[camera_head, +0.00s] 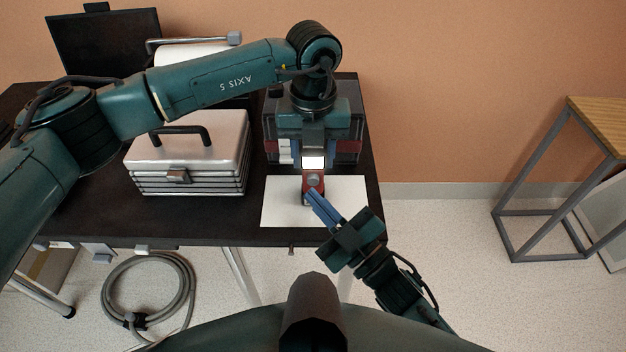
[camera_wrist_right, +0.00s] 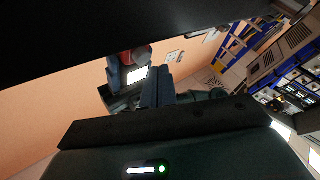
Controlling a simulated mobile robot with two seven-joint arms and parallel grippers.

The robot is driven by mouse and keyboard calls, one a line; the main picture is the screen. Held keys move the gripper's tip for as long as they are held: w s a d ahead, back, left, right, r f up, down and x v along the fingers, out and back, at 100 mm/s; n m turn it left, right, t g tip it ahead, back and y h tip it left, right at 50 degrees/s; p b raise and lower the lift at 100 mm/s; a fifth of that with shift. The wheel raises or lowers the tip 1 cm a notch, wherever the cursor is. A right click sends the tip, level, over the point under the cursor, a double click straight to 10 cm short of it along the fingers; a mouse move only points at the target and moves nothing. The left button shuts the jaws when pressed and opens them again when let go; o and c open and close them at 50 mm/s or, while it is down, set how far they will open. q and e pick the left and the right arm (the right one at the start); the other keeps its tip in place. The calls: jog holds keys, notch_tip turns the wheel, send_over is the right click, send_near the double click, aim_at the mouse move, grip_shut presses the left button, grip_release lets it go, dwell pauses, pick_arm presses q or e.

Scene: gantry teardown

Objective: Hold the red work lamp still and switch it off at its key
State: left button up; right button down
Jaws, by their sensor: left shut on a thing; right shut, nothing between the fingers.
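The red work lamp (camera_head: 313,190) stands on a white sheet (camera_head: 282,205) at the right end of the dark table. Its lit white panel (camera_head: 313,163) glows. My left gripper (camera_head: 313,150) comes down over the lamp from behind and is shut on it. A round grey key (camera_head: 313,180) shows on the lamp's near side. My right gripper (camera_head: 312,198) is shut and empty, with its blue fingertips at the lamp's lower front; I cannot tell whether they touch. In the right wrist view the lamp (camera_wrist_right: 128,58) and its lit panel (camera_wrist_right: 139,74) show beyond the fingers (camera_wrist_right: 157,88).
A silver case (camera_head: 190,152) with a black handle stands on the dark table (camera_head: 200,222) left of the sheet. Dark boxes (camera_head: 352,130) stand behind the lamp. A coiled hose (camera_head: 150,290) lies on the floor. A wooden-topped stand (camera_head: 600,122) is at the right, with open floor before it.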

jog(key=shift+w, duration=0.1)
dwell(0.7)
jog(key=shift+w, duration=0.15)
pick_arm(q)
jog(key=shift+s+r, duration=0.15)
pick_arm(e)
jog(key=shift+w+d+r, duration=0.1)
